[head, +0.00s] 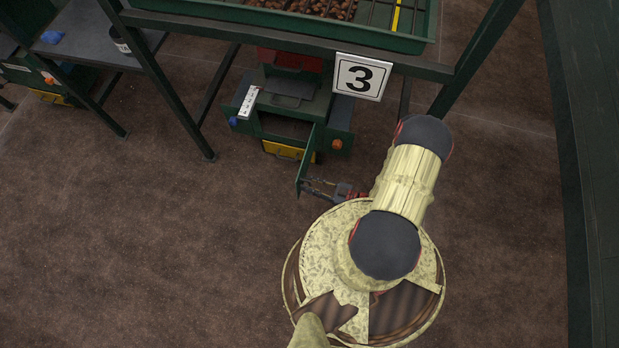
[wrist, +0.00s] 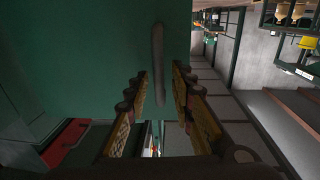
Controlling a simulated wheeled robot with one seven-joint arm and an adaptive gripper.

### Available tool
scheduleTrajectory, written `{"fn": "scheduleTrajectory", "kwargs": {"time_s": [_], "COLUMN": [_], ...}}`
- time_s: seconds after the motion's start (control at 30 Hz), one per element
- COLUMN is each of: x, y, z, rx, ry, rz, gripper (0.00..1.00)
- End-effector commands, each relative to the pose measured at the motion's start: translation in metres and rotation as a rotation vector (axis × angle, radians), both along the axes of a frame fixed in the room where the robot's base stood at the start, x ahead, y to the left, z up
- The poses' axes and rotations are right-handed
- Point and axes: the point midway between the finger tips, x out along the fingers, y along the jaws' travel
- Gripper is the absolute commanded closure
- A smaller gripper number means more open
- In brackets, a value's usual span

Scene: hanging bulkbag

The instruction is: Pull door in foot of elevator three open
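The foot of elevator three (head: 283,90) is a dark green box under the frame with the "3" sign (head: 362,77). Its green door (head: 305,160) stands swung outward, showing a dark opening (head: 285,128) in the foot's front. My gripper (head: 308,186) is at the door's outer, lower end. In the wrist view the green door (wrist: 90,55) fills the upper left, with a grey bar handle (wrist: 158,60) on it. My gripper's fingers (wrist: 161,78) are apart, one on each side of the handle's lower part, with small gaps showing. Whether they touch it deeper in is unclear.
A yellow piece (head: 288,151) sits low under the foot. Green frame legs (head: 182,95) stand to the left, another (head: 478,55) to the right. A green tray (head: 400,42) of brown material is above. Brown floor (head: 130,230) is clear at front left.

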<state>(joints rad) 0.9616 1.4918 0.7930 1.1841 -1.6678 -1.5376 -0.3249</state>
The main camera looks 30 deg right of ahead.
Motion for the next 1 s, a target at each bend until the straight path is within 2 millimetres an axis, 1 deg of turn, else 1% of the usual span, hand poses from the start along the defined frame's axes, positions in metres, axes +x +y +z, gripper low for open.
{"fn": "scheduleTrajectory", "kwargs": {"time_s": [0.27,0.43,1.0], "x": [0.0,-0.008,-0.071], "y": [-0.001,-0.01,-0.063], "z": [0.0,0.0,0.0], "rx": [-0.001,-0.001,-0.002], "ry": [-0.001,-0.001,-0.001], "rz": [-0.001,-0.004,-0.005], "gripper": [0.76,0.76,0.76]}}
